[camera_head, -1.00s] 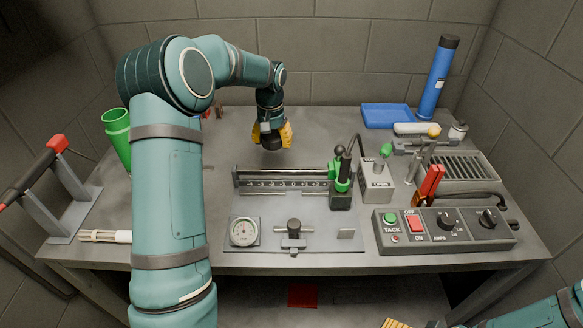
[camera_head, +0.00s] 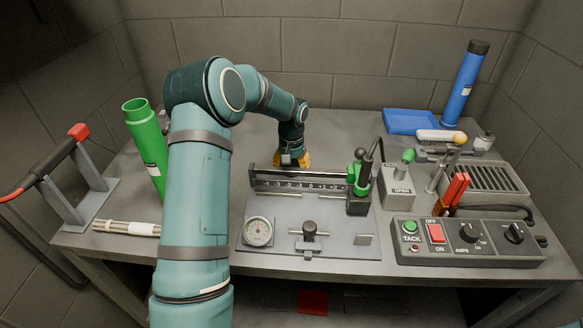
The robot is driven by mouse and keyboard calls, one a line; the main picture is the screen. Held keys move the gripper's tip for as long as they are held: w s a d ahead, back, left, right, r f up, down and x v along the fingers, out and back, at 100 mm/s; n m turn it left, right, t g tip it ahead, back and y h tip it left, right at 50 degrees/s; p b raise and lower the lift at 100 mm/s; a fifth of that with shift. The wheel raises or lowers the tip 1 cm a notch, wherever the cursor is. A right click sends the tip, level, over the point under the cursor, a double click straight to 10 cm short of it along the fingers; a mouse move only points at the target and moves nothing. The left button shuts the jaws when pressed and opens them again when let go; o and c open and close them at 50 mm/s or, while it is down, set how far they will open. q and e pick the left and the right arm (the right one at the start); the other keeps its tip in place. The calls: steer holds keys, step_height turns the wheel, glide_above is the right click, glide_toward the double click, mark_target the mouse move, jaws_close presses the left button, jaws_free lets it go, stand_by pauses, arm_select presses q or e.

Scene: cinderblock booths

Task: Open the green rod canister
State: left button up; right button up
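The green rod canister (camera_head: 148,150) stands tilted at the left of the bench, partly hidden behind my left arm. Its top end shows a rim with a dark hollow, and no cap shows on it. My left gripper (camera_head: 304,159), with yellow fingers, is low over the bench behind the ruled rail fixture, well to the right of the canister. Its fingertips are partly hidden, so I cannot tell whether it is open or holds anything. My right gripper is out of view.
The rail fixture (camera_head: 300,230) fills the middle. A control box (camera_head: 466,242), blue tray (camera_head: 410,121) and blue black-capped canister (camera_head: 464,86) are at right.

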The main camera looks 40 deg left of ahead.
arm_select(q)
steer(key=shift+f, duration=0.1)
steer(key=o, duration=1.4)
steer(key=shift+c, duration=0.2)
step_height(320, 180, up, 12)
steer(key=p, duration=0.2)
